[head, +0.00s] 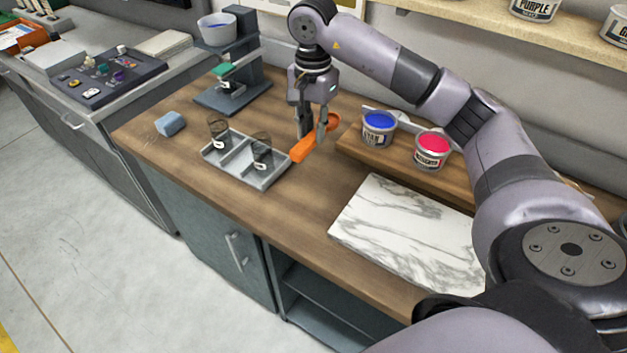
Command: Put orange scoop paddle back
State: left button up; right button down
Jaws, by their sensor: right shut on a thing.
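The orange scoop paddle (306,149) is in the head view, just right of the grey tray and near the wooden riser. Its broad end lies toward the lower left and a rounded end shows at the upper right. My right gripper (311,136) points down from above and is shut on the paddle near its middle. The fingers hide part of it. I cannot tell whether the paddle touches the bench. My left gripper is not in view.
A grey divided tray (236,172) holds two dark clear cups. A blue ink tub (377,129) and a red ink tub (432,149) stand on the wooden riser (385,158). A marble slab (405,235) lies in front. A blue sponge (170,124) and a grey stand (233,92) are left.

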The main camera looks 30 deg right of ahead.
aim_at(313, 135)
notch_tip(313, 135, down, 12)
jog(key=p, duration=0.3)
notch_tip(313, 135, down, 4)
jog(key=shift+r+p, duration=0.25)
jog(key=shift+p, duration=0.25)
jog(key=shift+f, duration=0.45)
jog(key=c, duration=1.4)
grip_release()
jog(key=shift+c, duration=0.2)
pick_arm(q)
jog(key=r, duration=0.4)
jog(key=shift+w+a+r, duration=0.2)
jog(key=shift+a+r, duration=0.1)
pick_arm(e)
notch_tip(313, 135, up, 12)
jog(key=b, duration=0.4)
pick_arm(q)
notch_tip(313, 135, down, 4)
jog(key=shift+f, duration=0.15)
